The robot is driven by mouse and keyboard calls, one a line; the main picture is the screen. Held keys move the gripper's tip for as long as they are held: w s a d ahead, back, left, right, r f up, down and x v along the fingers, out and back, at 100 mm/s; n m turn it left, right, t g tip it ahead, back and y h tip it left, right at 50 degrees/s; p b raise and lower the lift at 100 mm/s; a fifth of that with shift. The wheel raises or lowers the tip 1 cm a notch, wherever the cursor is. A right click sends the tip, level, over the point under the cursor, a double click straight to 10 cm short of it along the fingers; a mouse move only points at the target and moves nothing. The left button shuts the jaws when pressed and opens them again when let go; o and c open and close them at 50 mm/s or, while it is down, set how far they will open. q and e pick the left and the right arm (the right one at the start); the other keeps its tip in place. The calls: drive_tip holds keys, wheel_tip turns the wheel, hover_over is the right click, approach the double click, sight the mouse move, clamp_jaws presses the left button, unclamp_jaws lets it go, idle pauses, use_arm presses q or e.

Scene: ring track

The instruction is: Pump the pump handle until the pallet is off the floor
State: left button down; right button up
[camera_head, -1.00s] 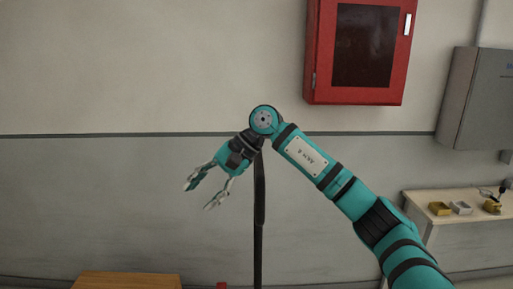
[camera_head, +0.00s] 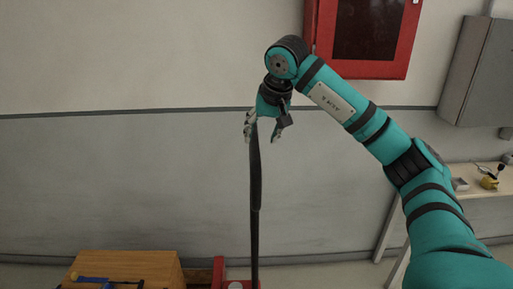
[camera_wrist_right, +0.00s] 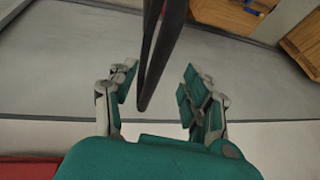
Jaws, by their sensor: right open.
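The pump handle (camera_head: 255,200) is a tall, dark upright bar in the head view. Its foot runs down to a red base (camera_head: 219,274) at the bottom edge. My right gripper (camera_head: 263,133) is open and points down at the handle's upper end. In the right wrist view the handle (camera_wrist_right: 160,55) reaches in between the open fingers of my right gripper (camera_wrist_right: 155,95), nearer the left finger. I cannot tell whether it touches that finger. The pallet cannot be made out for certain. My left gripper is not in view.
A wooden box (camera_head: 130,264) with blue and dark items on top stands at the lower left. A red wall cabinet (camera_head: 362,68) and a grey wall box (camera_head: 480,75) hang behind my right arm. A bench (camera_head: 475,200) with small items stands at the right.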

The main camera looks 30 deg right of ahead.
sight(256, 150)
drive_tip(key=p+x, duration=0.1)
drive_tip(key=x, duration=0.6)
drive_tip(key=shift+f, duration=0.1)
drive_tip(key=shift+a, duration=0.1)
clamp_jaws()
